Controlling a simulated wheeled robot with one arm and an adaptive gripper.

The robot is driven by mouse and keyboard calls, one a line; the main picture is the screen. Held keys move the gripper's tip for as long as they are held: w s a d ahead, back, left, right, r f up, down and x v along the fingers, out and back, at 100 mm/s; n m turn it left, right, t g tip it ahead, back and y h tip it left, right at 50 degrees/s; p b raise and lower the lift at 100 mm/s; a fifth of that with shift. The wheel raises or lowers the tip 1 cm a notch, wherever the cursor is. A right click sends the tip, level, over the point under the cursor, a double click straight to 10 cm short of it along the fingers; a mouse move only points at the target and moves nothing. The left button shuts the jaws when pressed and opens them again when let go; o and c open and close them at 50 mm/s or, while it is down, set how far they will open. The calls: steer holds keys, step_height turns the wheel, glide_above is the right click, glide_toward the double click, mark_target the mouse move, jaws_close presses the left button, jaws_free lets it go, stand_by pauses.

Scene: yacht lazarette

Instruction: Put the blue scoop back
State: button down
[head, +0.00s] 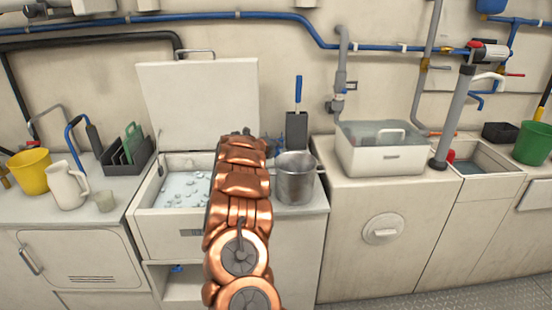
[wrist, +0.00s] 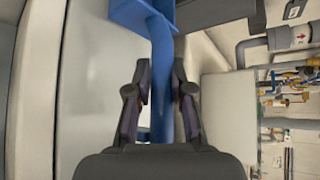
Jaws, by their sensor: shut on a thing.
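In the wrist view my gripper (wrist: 161,100) is shut on the handle of the blue scoop (wrist: 163,75). The handle runs up between the fingers to a wider blue part (wrist: 135,14) at the top edge, cut off by the frame. A dark grey thing (wrist: 215,12) lies beside the blue part; whether they touch I cannot tell. In the head view my copper arm hides the gripper and nearly all of the scoop. A dark upright holder (head: 297,130) with a blue-handled tool (head: 298,90) in it stands against the wall, right of my arm.
An open bin with ice (head: 185,188) has its lid (head: 200,95) raised behind my arm. A metal bucket (head: 295,182) stands right of my arm. A yellow bucket (head: 29,170), a white jug (head: 66,186) and a dark rack (head: 127,155) stand left. A clear-topped box (head: 382,150) stands right.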

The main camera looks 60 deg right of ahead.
steer(key=shift+f+b, duration=0.3)
steer(key=shift+f, duration=1.6)
steer(key=shift+f, duration=0.1)
steer(key=c, duration=1)
jaws_free()
steer(key=shift+c, duration=0.2)
steer(key=shift+a+r, duration=0.25)
steer(key=shift+a, duration=0.25)
steer(key=v, duration=1)
steer(key=shift+a+r+b, duration=0.1)
steer(key=shift+a+b, duration=0.1)
steer(key=shift+b, duration=0.1)
steer(key=shift+a+r, duration=0.1)
steer(key=shift+a, duration=0.15)
